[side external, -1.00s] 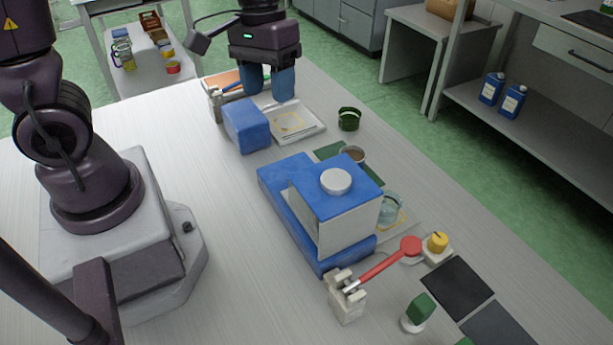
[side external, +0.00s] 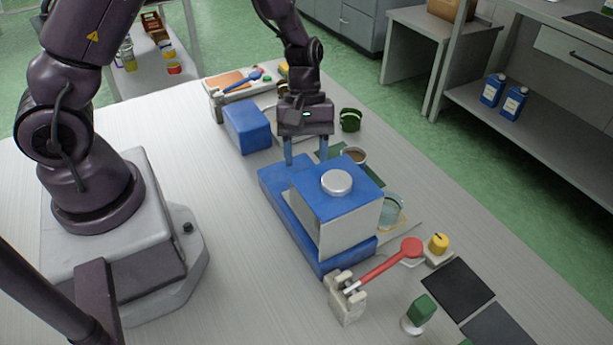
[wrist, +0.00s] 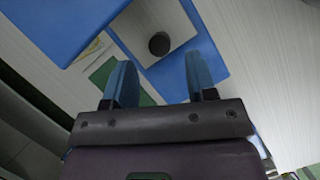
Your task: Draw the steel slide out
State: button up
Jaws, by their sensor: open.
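A blue housing (side external: 352,172) with pale side panels and a round grey cap on top stands on a blue base (side external: 275,187). In the wrist view, a pale grey metal face (wrist: 150,18) with a dark round knob (wrist: 159,44) shows between the blue top and the blue base; it looks like the steel slide. The side view hides this face and knob. My gripper (side external: 305,158) points down at the housing's far end, apart from it. Its two blue fingers are open and empty. In the wrist view the knob lies ahead of the gap between the fingertips (wrist: 160,68).
A blue block (side external: 247,128) stands left of my gripper. A green cup (side external: 350,120) and a brown-filled dish (side external: 354,155) are close on the right. A glass jar (side external: 390,211) and a red lever (side external: 385,264) flank the housing.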

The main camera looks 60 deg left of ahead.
jog(key=x, duration=0.5)
